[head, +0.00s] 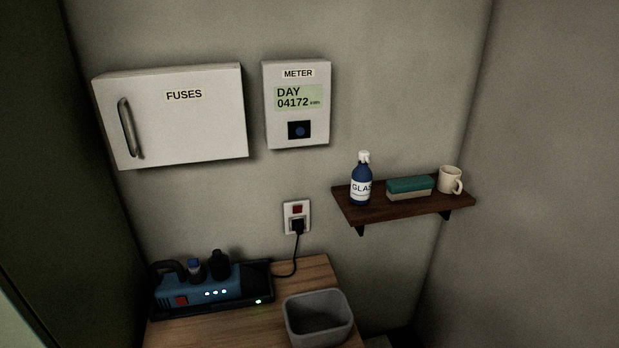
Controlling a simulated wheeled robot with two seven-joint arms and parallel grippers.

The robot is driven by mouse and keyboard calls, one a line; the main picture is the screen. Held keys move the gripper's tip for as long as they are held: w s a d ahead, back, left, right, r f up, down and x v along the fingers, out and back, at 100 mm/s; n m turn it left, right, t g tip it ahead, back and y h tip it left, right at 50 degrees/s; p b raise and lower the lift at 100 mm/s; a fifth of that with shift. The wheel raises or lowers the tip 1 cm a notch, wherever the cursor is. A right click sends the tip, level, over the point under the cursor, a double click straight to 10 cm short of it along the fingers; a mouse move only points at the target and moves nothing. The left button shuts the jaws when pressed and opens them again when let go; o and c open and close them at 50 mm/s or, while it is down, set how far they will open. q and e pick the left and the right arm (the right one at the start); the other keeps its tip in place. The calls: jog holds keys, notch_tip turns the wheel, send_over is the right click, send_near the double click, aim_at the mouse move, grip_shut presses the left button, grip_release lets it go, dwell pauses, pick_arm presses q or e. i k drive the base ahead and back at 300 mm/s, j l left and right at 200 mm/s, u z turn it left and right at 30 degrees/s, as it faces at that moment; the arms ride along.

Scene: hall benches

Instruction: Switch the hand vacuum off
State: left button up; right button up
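The hand vacuum (215,287) is a blue body with a dark handle, lying on a wooden bench at the lower left. It has a red switch (182,301) on its front face and a row of lit white lights beside it. It sits in or on a dark tray-like base (262,287) with a small green light. A black cord runs from the base to a plug in the wall socket (297,217), which has a red switch of its own. Neither of my grippers shows in the head view.
A grey open bin (318,319) stands on the wooden bench (309,270) to the right. A fuse box (172,117) and meter (297,104) hang above. A shelf (405,208) holds a blue bottle (361,181), a sponge (410,188) and a mug (450,179).

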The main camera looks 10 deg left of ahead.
aim_at(182, 300)
jog(key=u, duration=1.3)
